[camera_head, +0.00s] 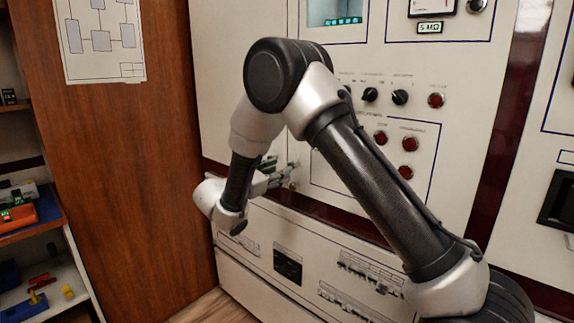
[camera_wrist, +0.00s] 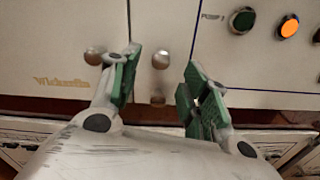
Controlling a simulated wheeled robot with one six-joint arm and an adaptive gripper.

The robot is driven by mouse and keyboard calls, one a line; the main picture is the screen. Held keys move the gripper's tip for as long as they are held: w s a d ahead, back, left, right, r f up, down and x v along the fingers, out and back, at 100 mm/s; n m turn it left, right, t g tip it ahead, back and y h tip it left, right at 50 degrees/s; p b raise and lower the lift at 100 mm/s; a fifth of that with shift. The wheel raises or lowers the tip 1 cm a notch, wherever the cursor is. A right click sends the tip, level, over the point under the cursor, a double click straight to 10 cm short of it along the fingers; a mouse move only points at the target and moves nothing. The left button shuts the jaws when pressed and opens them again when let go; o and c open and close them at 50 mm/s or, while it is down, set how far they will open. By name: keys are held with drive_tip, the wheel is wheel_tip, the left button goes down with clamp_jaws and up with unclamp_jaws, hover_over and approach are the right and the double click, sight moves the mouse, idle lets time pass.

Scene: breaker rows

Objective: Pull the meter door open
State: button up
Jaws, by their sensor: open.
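My gripper (camera_head: 274,172) is at the lower part of the white cabinet front, partly hidden by my own arm in the head view. In the wrist view my gripper (camera_wrist: 160,66) is open, with a green-padded finger on each side. A round metal knob (camera_wrist: 160,60) on the right-hand white panel (camera_wrist: 225,65) appears between the fingers, with no visible contact. A second knob (camera_wrist: 95,55) sits on the left-hand white panel (camera_wrist: 60,40), just left of the left finger. A vertical seam runs between the two panels. Which panel is the meter door I cannot tell. Both panels look closed.
Red and black controls (camera_head: 402,120) sit on the upper cabinet. Below is a sloping panel with breaker rows (camera_head: 365,270). A wooden wall (camera_head: 165,130) and shelves (camera_head: 40,230) stand at the left.

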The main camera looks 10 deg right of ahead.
sight(292, 166)
drive_tip(key=x, duration=0.7)
drive_tip(key=shift+d+f, duration=0.1)
drive_tip(key=shift+d, duration=0.05)
clamp_jaws()
